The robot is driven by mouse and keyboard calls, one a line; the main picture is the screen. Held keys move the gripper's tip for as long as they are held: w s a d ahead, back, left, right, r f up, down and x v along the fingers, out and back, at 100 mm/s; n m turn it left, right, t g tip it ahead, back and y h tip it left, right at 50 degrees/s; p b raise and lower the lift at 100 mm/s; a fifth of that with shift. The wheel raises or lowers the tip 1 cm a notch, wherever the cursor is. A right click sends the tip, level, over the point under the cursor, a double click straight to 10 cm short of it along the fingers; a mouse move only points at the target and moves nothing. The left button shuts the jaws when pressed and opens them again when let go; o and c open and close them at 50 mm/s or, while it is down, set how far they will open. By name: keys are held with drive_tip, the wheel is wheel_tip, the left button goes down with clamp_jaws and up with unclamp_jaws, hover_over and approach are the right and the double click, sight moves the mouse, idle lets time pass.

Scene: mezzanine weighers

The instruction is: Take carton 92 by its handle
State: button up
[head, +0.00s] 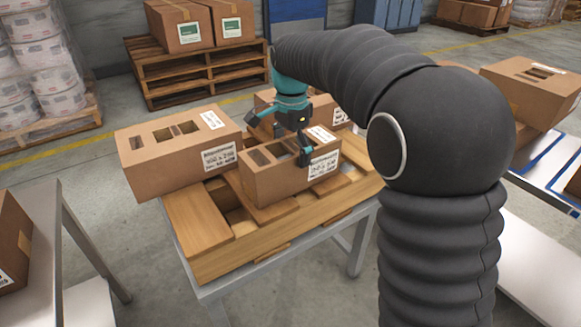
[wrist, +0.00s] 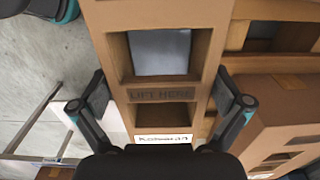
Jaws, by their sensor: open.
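A brown carton (head: 275,185) with openings in its top stands in the middle of a wooden pallet (head: 205,268). Its printed label is too small to read, so I cannot tell whether it is carton 92. My gripper (head: 279,138) is open and empty over its top. In the wrist view, my gripper (wrist: 165,88) has one finger at each side of a carton (wrist: 114,50). Between the fingers, a bar marked "LIFT HERE" (wrist: 162,95) lies between two openings. I cannot tell if the fingers touch the carton.
Another carton (head: 165,165) stands close by on the left, and one (head: 265,97) is partly hidden behind my gripper. The pallet rests on a grey table (head: 225,291). A carton (head: 535,88) is at the right. Stacked pallets (head: 205,75) are behind.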

drive_tip(key=shift+f, duration=0.9)
drive_tip(key=c, duration=1.5)
drive_tip(key=shift+r, duration=0.1)
